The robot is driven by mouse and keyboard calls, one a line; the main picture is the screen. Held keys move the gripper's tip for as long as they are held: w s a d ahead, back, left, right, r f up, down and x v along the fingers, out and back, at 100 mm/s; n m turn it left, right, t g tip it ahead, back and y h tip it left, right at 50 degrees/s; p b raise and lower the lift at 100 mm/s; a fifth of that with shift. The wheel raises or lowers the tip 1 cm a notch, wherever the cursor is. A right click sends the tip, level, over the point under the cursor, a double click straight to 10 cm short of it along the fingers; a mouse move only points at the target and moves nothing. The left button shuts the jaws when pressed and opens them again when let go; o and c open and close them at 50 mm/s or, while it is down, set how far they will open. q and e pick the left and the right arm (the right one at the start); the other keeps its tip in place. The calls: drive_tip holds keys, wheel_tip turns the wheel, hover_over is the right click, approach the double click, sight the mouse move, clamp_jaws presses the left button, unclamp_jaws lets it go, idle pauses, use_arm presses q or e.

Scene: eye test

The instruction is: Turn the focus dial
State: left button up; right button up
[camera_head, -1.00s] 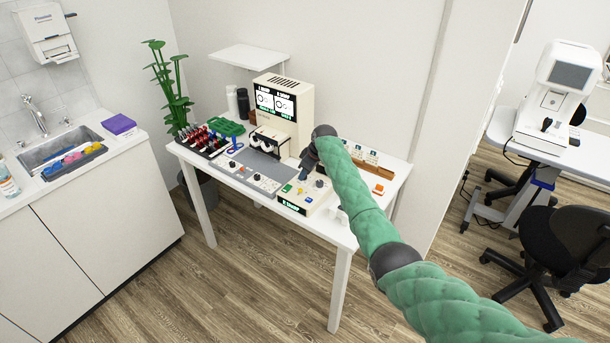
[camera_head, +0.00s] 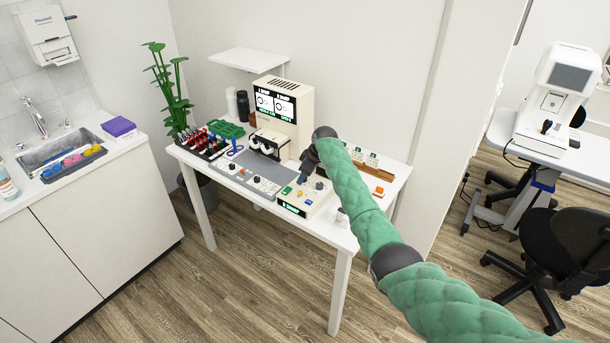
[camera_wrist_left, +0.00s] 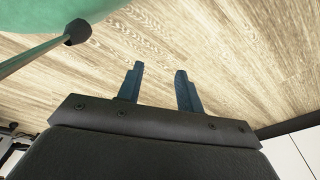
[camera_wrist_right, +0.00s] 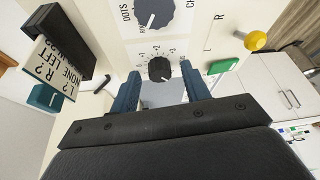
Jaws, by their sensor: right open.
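A black dial (camera_wrist_right: 159,69) with a white pointer line and a numbered plus/minus scale shows in the right wrist view, on a cream panel; no readable label names it as focus. My right gripper (camera_wrist_right: 160,88) is open, with its blue fingers on either side below this dial in the picture; I cannot tell whether they touch it. A second, larger dial (camera_wrist_right: 155,12) marked DOTS is above it. In the head view my right gripper (camera_head: 306,172) is over the cream control box (camera_head: 290,208). My left gripper (camera_wrist_left: 160,85) is open and empty above the wooden floor.
A cream machine with a twin screen (camera_head: 277,103) stands behind the control box. The right wrist view shows a yellow knob (camera_wrist_right: 256,40), a green button (camera_wrist_right: 223,66) and a lettered card (camera_wrist_right: 58,75) nearby. A grey mat (camera_head: 258,165) lies left of the box.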

drive_tip(key=shift+d+r, duration=0.1)
drive_tip(key=shift+r, duration=0.05)
drive_tip(key=shift+d+r, duration=0.1)
drive_tip(key=shift+r, duration=0.2)
drive_tip(key=b+v, duration=0.2)
drive_tip(key=v, duration=0.3)
drive_tip(key=shift+s+d+r, duration=0.1)
drive_tip(key=shift+d+r, duration=0.05)
drive_tip(key=shift+r, duration=0.2)
use_arm(q)
wheel_tip(320, 180, up, 5)
drive_tip(key=w+d, duration=0.2)
drive_tip(key=shift+w+b, duration=0.2)
drive_tip(key=shift+b, duration=0.1)
use_arm(e)
drive_tip(key=shift+s+d+r, duration=0.1)
drive_tip(key=shift+d+r, duration=0.05)
drive_tip(key=shift+r, duration=0.35)
use_arm(q)
drive_tip(key=shift+d+r, duration=0.1)
